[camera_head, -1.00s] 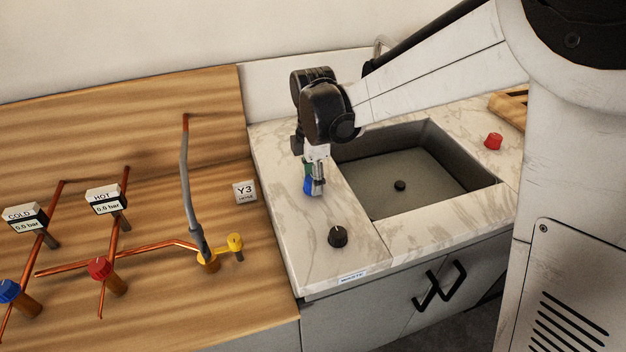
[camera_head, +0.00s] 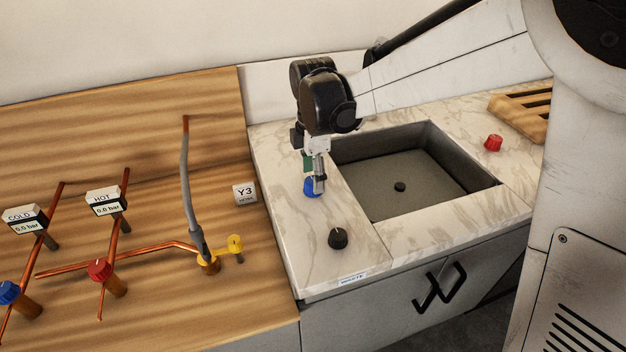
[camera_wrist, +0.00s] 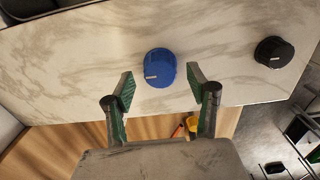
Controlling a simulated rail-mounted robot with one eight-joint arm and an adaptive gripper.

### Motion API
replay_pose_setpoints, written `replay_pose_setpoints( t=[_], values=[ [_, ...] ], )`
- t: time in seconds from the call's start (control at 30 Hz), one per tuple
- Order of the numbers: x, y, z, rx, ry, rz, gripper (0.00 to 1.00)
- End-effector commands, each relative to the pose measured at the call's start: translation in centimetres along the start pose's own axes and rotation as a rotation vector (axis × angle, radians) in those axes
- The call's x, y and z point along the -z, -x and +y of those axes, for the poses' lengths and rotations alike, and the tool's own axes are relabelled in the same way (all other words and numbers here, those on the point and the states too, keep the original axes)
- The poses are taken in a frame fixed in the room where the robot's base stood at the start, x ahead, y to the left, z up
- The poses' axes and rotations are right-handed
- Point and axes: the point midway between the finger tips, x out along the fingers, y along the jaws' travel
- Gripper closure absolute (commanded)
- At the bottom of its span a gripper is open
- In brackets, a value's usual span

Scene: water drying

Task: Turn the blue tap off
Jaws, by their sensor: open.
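A round blue tap knob with a white mark (camera_wrist: 160,68) sits on the marble counter (camera_wrist: 215,50), between and just beyond my two open fingertips in the wrist view. In the head view the blue knob (camera_head: 310,187) shows partly behind my gripper (camera_head: 318,186) on the counter left of the sink. My gripper (camera_wrist: 157,88) is open with nothing between its fingers. I cannot tell whether a finger touches the knob. A second blue tap (camera_head: 9,292) is on the wooden panel at the far left, on the pipe labelled COLD.
A black knob (camera_head: 338,238) stands near the counter's front edge, right of the blue one in the wrist view (camera_wrist: 273,52). Copper pipes with a red tap (camera_head: 100,269) and yellow tap (camera_head: 235,243) lie left.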

Motion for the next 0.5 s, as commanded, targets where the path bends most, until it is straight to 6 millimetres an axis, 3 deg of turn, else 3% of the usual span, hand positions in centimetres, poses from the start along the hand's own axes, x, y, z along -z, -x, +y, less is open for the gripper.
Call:
replay_pose_setpoints(
  t=[0.3,0.5],
  values=[
    [0.0,6.3,0.0,0.0,0.0,0.0,0.47],
    [0.0,8.9,0.0,0.0,0.0,0.0,0.47]
  ],
)
